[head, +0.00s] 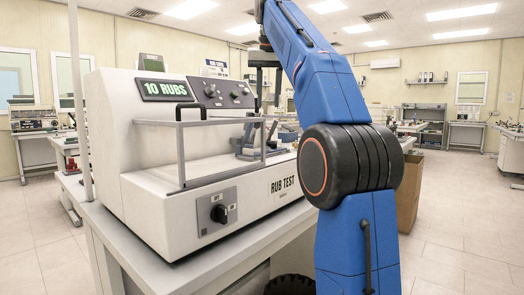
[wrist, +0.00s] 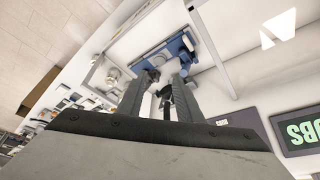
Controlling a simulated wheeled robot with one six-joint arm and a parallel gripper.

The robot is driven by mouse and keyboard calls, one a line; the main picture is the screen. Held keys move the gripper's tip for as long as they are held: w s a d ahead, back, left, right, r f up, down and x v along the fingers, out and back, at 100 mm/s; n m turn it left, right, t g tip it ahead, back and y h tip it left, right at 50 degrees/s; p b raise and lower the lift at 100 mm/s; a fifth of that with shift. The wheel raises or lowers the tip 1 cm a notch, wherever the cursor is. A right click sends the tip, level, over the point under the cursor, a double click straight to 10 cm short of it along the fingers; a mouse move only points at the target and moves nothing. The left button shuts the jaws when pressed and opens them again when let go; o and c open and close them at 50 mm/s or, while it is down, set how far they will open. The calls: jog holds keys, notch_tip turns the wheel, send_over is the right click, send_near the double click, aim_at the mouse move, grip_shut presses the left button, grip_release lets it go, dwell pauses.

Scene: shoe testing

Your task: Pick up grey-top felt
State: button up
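My gripper (head: 267,95) hangs fingers-down above the rub test machine (head: 165,205), near its blue mechanism (head: 262,140). In the wrist view the two grey fingers of my gripper (wrist: 166,78) stand apart with a gap between them. A small dark part (wrist: 165,95) shows in that gap, apparently below the fingers; I cannot tell whether it is a felt. The blue mechanism also shows beyond the fingertips in the wrist view (wrist: 158,52). No grey-top felt can be made out for certain in either view.
A clear guard with a grey frame (head: 180,155) stands at the machine's front left. The "10 RUBS" display (head: 167,90) is at its upper left. The machine sits on a white bench (head: 180,275). A brown box (head: 411,190) stands to the right. Open floor lies at right.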

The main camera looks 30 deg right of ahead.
jog(key=x, duration=1.1)
jog(key=shift+w+d+f, duration=0.1)
jog(key=shift+f, duration=0.1)
jog(key=shift+w+x, duration=0.2)
jog(key=shift+x, duration=1.1)
jog(key=shift+w+x, duration=0.25)
jog(key=shift+x, duration=1.05)
jog(key=shift+d+r, duration=0.15)
jog(key=c, duration=0.7)
